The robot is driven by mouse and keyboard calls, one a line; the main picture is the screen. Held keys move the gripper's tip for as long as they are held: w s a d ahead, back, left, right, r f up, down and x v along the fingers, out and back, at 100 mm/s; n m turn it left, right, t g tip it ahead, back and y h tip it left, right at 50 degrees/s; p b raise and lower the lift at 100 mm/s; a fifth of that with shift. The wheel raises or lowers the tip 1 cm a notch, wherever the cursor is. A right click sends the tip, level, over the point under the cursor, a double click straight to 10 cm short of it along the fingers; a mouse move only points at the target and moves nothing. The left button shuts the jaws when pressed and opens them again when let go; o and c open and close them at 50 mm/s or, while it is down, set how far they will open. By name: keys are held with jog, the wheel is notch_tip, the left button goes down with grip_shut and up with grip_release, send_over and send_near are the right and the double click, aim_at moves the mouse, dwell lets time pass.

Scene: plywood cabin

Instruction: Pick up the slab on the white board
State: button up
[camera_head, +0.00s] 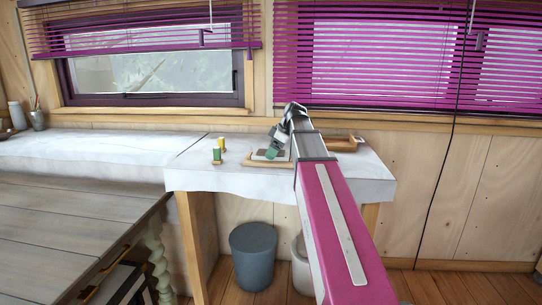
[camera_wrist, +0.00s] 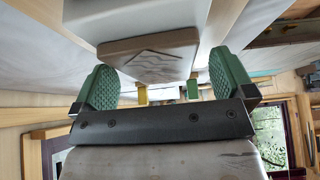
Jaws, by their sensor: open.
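The slab (camera_wrist: 150,62) is a flat grey-brown block with a dark line marking on its face. In the wrist view it lies against the white board (camera_wrist: 125,18) and between the two green finger pads. My gripper (camera_wrist: 164,72) is open, with a visible gap between each pad and the slab's sides. In the head view my gripper (camera_head: 274,150) is low over the small white table, above a wooden tray. There the slab and the board are mostly hidden by my gripper and arm.
The white-topped table (camera_head: 225,178) carries small yellow and green items (camera_head: 218,150) left of my gripper and a brown wooden tray (camera_head: 345,143) to the right. A dark grey bin (camera_head: 253,255) stands below. A plank table (camera_head: 70,225) is at left.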

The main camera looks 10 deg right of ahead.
jog(key=shift+a+f, duration=0.1)
jog(key=shift+f, duration=0.15)
jog(key=c, duration=1.1)
jog(key=shift+r, duration=0.1)
jog(key=shift+c, duration=0.2)
